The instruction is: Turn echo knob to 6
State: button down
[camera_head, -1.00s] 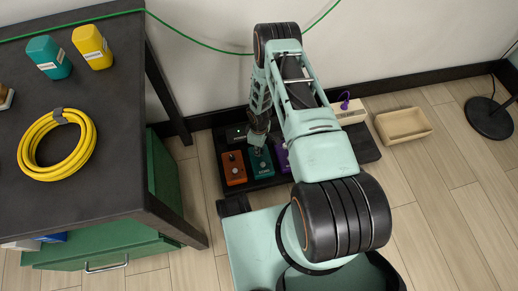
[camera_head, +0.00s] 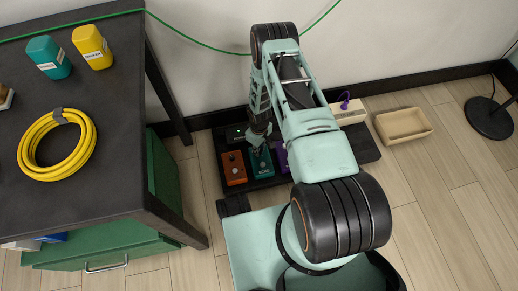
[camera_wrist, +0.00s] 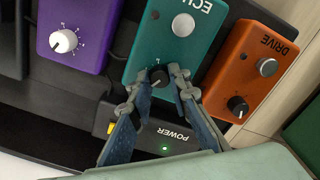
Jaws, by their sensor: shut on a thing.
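The teal echo pedal (camera_wrist: 190,50) lies on a black pedalboard and shows upside down in the wrist view, with a silver footswitch. It also shows in the head view (camera_head: 262,168). Its small black echo knob (camera_wrist: 158,76) has a light pointer and sits at the pedal's lower left in the wrist view. My gripper (camera_wrist: 160,74) is shut on the echo knob, with one finger on each side. The fingers partly cover the knob's sides and its scale, so I cannot read its setting. In the head view my gripper (camera_head: 259,142) is over the teal pedal.
An orange drive pedal (camera_wrist: 255,68) and a purple pedal (camera_wrist: 75,35) flank the echo pedal closely. A power unit with a lit green light (camera_wrist: 165,148) lies beside the fingers. A dark workbench (camera_head: 110,165) stands left; an empty beige bin (camera_head: 404,124) is at right.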

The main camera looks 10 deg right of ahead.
jog(key=c, duration=1.8)
grip_release()
jog(key=shift+r, duration=0.1)
notch_tip(320, 180, up, 12)
